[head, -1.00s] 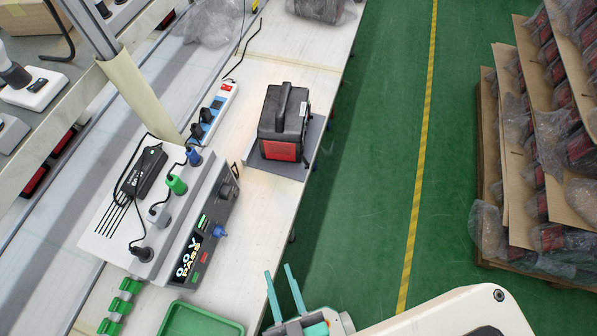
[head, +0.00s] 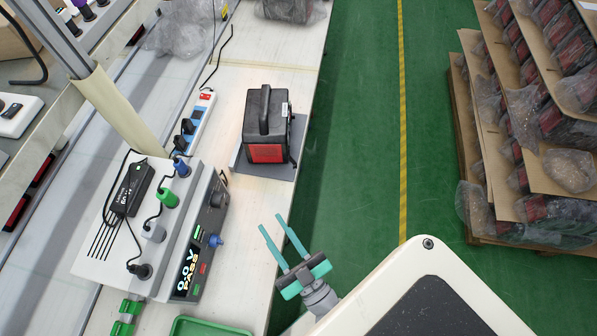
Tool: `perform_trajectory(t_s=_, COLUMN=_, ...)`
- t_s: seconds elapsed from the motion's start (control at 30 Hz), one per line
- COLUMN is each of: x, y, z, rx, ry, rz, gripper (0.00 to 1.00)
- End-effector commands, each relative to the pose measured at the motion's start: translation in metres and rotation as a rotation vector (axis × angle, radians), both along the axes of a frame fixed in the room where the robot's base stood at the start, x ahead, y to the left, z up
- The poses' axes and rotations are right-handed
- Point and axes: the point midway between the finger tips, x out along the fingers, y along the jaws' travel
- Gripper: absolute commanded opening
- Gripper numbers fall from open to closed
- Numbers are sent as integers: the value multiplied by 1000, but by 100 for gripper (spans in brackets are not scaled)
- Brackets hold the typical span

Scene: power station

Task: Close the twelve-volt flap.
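The black power station (head: 267,125) with a top handle and a red lower panel stands on a grey plate on the bench. The twelve-volt flap cannot be made out; a small dark piece sticks out at the unit's lower right side, too small to identify. My gripper (head: 272,223) has two long teal fingers, apart and parallel, with nothing between them. It is over the bench's right edge, in front of the power station and clear of it, fingers pointing up the picture toward the unit.
A tester (head: 203,235) with a lit display reading PASS stands left of my gripper. A power strip (head: 190,128) lies left of the unit. A green tray (head: 205,327) is at the bottom. Stacked wrapped units (head: 540,130) stand at far right. Green floor between is clear.

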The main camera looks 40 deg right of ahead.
Motion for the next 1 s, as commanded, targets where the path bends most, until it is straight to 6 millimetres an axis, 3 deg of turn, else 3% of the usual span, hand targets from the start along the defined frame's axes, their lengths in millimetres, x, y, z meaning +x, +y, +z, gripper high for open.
perform_trajectory(t_s=0.03, x=7, y=-18, z=-3, rx=-19, ry=-11, rz=-2, gripper=28)
perform_trajectory(t_s=0.2, x=21, y=-70, z=-28, rx=-29, ry=36, rz=37, gripper=28)
perform_trajectory(t_s=0.4, x=19, y=-131, z=-63, rx=31, ry=162, rz=49, gripper=28)
perform_trajectory(t_s=0.5, x=15, y=-151, z=-76, rx=67, ry=210, rz=45, gripper=28)
perform_trajectory(t_s=0.73, x=16, y=-166, z=-86, rx=103, ry=250, rz=41, gripper=28)
perform_trajectory(t_s=1.0, x=58, y=-168, z=-85, rx=101, ry=248, rz=41, gripper=28)
